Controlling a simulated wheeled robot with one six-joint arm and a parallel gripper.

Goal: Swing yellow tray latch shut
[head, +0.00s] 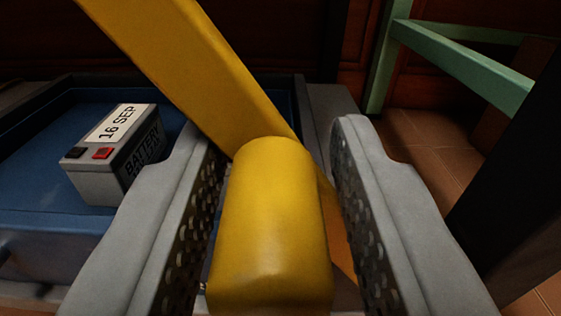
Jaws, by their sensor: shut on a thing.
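The yellow latch has a long flat bar (205,65) that slants from the upper left down to a thick rounded yellow handle (270,225) in the middle of the head view. The bar stands above the blue tray (40,215) and crosses in front of its back right part. My gripper (275,165) has one grey finger on each side of the handle and is shut on it. The latch's lower end and the contact on the inner finger pads are partly hidden.
A grey battery (95,180) labelled "16 SEP" sits in the blue tray at left. A green frame (465,70) stands at the upper right over a brown tiled floor (420,140). A dark post (515,190) rises close on the right.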

